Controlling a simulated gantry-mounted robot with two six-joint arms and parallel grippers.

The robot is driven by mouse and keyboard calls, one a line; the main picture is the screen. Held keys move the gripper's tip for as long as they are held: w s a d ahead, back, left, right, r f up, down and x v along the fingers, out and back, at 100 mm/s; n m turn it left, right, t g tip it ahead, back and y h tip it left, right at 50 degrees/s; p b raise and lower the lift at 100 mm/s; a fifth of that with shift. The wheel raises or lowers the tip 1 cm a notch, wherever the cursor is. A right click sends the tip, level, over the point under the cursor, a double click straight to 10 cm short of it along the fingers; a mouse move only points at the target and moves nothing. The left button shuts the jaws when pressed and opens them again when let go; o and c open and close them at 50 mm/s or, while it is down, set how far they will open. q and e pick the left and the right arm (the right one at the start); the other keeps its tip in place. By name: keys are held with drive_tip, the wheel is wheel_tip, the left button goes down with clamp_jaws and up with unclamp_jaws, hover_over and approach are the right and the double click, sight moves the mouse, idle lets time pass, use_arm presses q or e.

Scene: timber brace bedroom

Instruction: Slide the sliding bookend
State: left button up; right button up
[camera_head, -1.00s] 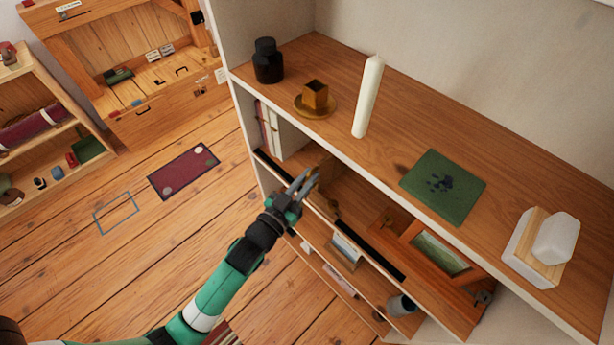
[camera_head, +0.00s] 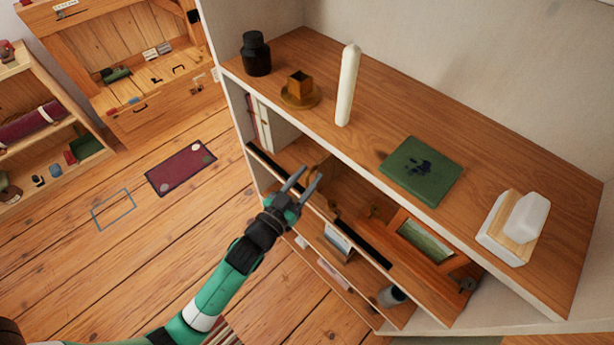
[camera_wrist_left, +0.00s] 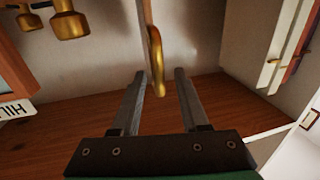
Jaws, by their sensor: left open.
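The sliding bookend looks like a thin upright panel with a brass handle (camera_wrist_left: 156,62), seen in the left wrist view. The handle hangs at the panel's near edge, between and just beyond my left fingertips (camera_wrist_left: 160,74). The fingers are apart, and I cannot tell whether either one touches the handle. In the head view my left gripper (camera_head: 309,173) reaches to the front of the shelf unit's upper compartment, under the top board. There the bookend is mostly hidden by the gripper and the board. My right gripper is not in view.
Upright books (camera_head: 262,122) stand at the compartment's left end; they also show in the left wrist view (camera_wrist_left: 287,48). Brass fittings (camera_wrist_left: 70,23) hang at the upper left there. A framed picture (camera_head: 426,240) is on the right.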

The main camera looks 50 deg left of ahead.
use_arm(q)
drive_tip(key=b+v, duration=0.1)
drive_tip(key=v, duration=1)
drive_tip(key=shift+s, duration=0.35)
drive_tip(key=shift+d, duration=0.1)
